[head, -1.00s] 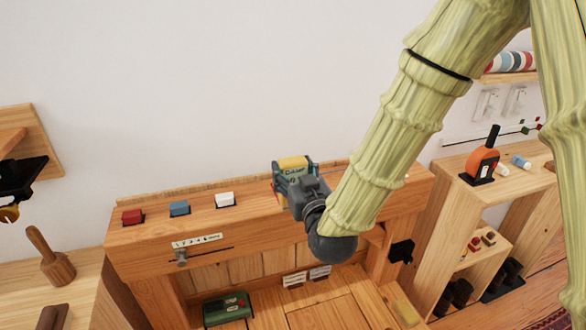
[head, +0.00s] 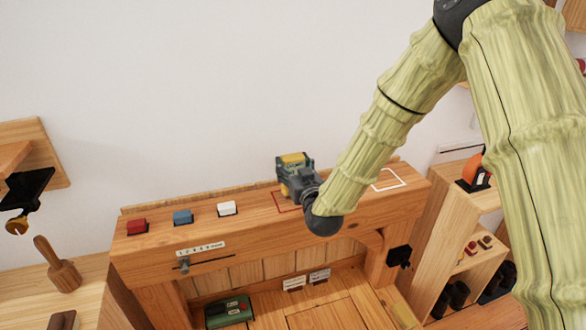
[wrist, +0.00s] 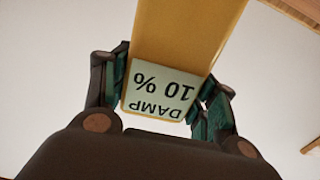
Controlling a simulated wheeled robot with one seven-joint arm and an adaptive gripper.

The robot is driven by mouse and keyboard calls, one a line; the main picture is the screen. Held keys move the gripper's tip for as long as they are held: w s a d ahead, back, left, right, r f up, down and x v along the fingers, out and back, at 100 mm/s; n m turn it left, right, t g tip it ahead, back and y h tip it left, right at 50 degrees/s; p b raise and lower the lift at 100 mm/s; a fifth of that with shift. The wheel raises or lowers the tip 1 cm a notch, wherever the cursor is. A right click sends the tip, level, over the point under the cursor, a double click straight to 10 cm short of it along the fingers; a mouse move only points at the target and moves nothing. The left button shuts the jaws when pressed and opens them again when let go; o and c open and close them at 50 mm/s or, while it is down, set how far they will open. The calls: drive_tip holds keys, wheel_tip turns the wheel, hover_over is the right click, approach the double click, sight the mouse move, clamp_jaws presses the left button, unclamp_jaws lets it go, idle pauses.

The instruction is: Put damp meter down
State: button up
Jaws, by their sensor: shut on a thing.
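The damp meter (wrist: 185,40) is a yellow block with a pale display reading "DAMP 10 %", upside down in the wrist view. My gripper (wrist: 165,92) is shut on it, with a dark finger on each side. In the head view, my gripper (head: 296,178) is over the wooden bench top, by a red outlined square (head: 287,203); the meter's yellow part (head: 294,159) shows at its far end. A white outlined square (head: 389,180) lies on the bench to the right and is empty. Whether the meter touches the bench is hidden.
A green case (head: 228,311) sits on the lower shelf. A mallet (head: 58,265) stands far left. The right bench top is clear.

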drive_tip(key=shift+f, duration=0.8)
drive_tip(key=shift+f, duration=0.2)
drive_tip(key=o, duration=1)
drive_tip(key=shift+r, duration=0.1)
drive_tip(key=shift+r+p, duration=0.2)
drive_tip(key=shift+p, duration=0.1)
drive_tip(key=b+v, duration=0.3)
drive_tip(key=v, duration=0.9)
